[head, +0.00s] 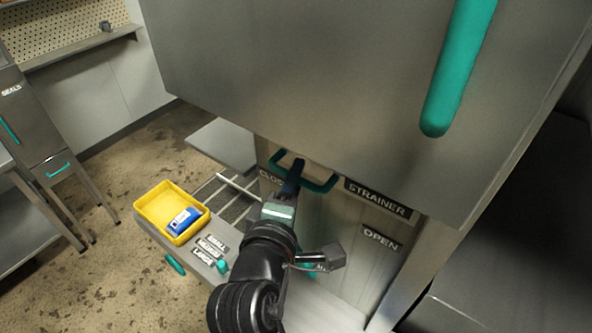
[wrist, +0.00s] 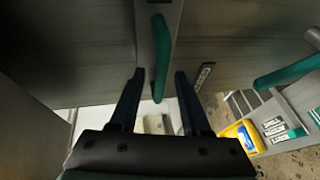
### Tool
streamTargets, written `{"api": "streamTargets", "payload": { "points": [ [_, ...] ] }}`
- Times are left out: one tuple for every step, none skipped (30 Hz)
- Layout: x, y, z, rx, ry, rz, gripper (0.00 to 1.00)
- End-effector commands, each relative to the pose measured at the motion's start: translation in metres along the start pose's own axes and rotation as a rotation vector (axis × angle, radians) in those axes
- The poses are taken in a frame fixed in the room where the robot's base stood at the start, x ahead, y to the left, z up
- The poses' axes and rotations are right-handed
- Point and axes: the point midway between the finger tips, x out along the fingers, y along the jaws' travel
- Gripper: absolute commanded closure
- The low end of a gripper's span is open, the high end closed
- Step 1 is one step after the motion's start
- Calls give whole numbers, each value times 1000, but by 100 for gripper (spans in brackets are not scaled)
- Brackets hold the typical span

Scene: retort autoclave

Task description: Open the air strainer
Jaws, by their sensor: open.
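In the head view the strainer's teal handle (head: 318,186) sits on the grey cabinet front, below the large upper panel. It is beside the STRAINER label (head: 378,197). A label reading "CLO…" (head: 271,177) is partly hidden left of it, and an OPEN label (head: 381,238) is to the lower right. My gripper (head: 294,176) is at the handle, overlapping its left part. In the wrist view my gripper (wrist: 160,74) is open, and a teal handle (wrist: 160,50) runs upright between and beyond the fingertips. I cannot tell whether they touch it.
A large teal handle (head: 459,65) is on the upper panel. A yellow tray (head: 170,212) holding a blue-and-white item (head: 184,221) is at the left, beside small labels (head: 210,246) and a slotted rack (head: 222,196). Open floor (head: 115,185) is further left.

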Motion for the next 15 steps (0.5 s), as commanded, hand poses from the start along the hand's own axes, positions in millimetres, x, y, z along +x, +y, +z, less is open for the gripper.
{"api": "streamTargets", "payload": {
  "points": [
    [5,1,0,0,-1,-2,53],
    [7,1,0,1,-1,-1,53],
    [9,1,0,1,-1,-1,53],
    [11,1,0,1,-1,0,53],
    [12,0,0,0,0,0,53],
    [13,0,0,1,0,0,53],
    [13,0,0,0,0,0,53],
    [14,0,0,0,0,0,53],
    [14,0,0,0,0,0,53],
    [14,0,0,0,0,0,53],
    [14,0,0,0,0,0,53],
    [14,0,0,0,0,0,53],
    [14,0,0,0,0,0,53],
    [14,0,0,0,0,0,53],
    [14,0,0,0,0,0,56]
  ]
}}
